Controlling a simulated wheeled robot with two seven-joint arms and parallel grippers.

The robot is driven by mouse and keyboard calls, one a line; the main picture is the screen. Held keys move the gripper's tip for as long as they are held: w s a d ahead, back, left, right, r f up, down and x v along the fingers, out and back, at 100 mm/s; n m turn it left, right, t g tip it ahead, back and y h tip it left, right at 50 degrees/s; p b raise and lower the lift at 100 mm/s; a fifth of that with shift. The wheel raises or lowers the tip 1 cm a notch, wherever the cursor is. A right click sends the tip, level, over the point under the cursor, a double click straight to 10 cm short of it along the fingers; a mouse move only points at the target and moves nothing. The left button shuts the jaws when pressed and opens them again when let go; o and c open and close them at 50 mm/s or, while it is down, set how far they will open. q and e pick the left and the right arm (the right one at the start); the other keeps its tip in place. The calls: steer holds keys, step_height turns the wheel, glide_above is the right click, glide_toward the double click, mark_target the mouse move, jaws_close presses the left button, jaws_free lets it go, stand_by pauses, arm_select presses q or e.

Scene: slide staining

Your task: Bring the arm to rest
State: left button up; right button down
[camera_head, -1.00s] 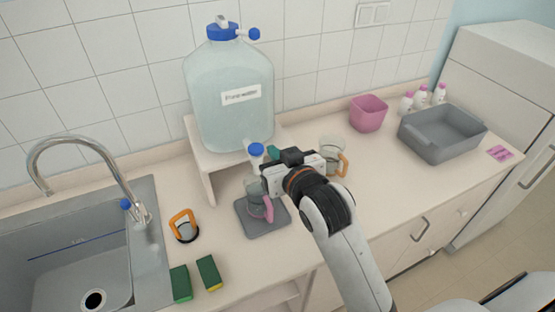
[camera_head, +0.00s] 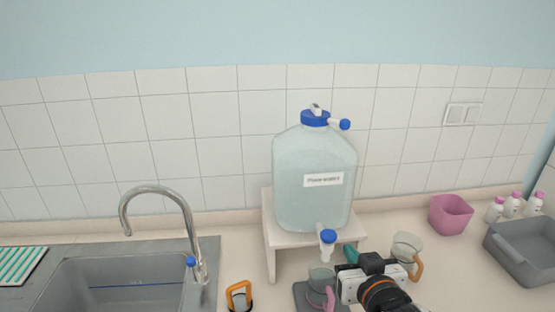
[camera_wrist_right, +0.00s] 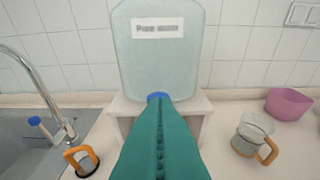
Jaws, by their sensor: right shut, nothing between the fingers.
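My right gripper (camera_head: 350,254) is at the bottom of the head view, on a white and black wrist with an orange ring. Its teal fingers (camera_wrist_right: 160,125) are pressed together in the right wrist view, with nothing between them. They point toward the large water bottle (camera_head: 314,190), which stands on a white stand (camera_head: 270,236). The gripper is close to the bottle's blue-topped tap (camera_head: 328,239); I cannot tell the exact gap. My left gripper is not in view.
A glass jug with a pink handle (camera_head: 321,284) stands on a grey mat (camera_head: 301,292) beside the wrist. An orange-handled jug (camera_head: 406,247) is to the right. Also near are an orange-handled item (camera_head: 239,296), the faucet (camera_head: 190,225), pink tub (camera_head: 450,214) and grey tray (camera_head: 520,252).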

steer(key=s+d+f+n+g, duration=0.2)
steer(key=s+f+g, duration=0.9)
steer(key=s+f, duration=1.15)
step_height(320, 180, down, 28)
steer(key=s+g+b, duration=0.1)
steer(key=b, duration=0.4)
steer(key=s+d+f+g+b, duration=0.1)
steer(key=s+f+b, duration=0.1)
steer(key=s+f, duration=0.6)
steer(key=s+d+f+b, duration=0.2)
steer(key=s+f, duration=0.7)
steer(key=f, duration=0.6)
steer(key=shift+s+g+h, duration=0.15)
steer(key=shift+g+h, duration=0.25)
steer(key=shift+f, duration=0.1)
